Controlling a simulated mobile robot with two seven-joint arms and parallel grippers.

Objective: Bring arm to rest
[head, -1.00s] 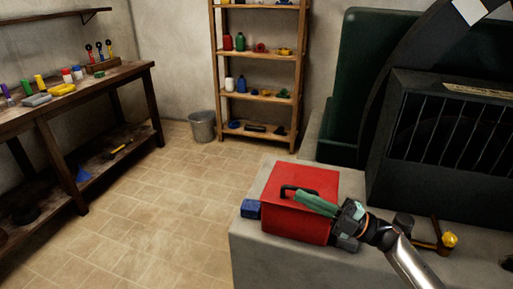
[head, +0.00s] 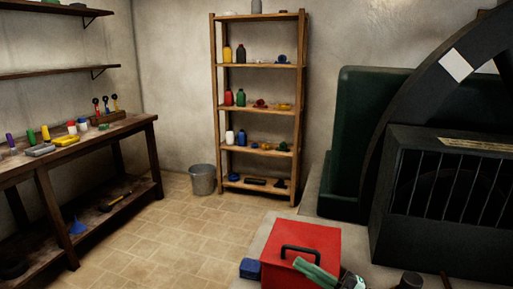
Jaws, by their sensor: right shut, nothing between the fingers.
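My right gripper (head: 322,272) shows at the bottom edge of the head view, in front of the red toolbox. Its green fingers are closed together with nothing between them. The rest of my right arm is cut off below the frame. My left gripper is not in view.
The red toolbox (head: 318,240) with a black handle stands on a grey ledge, a blue block (head: 250,268) beside it. Dark machinery (head: 440,200) with a barred guard fills the right. A workbench (head: 70,150) is left, a shelf (head: 258,107) and bucket (head: 202,180) behind. The tiled floor is clear.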

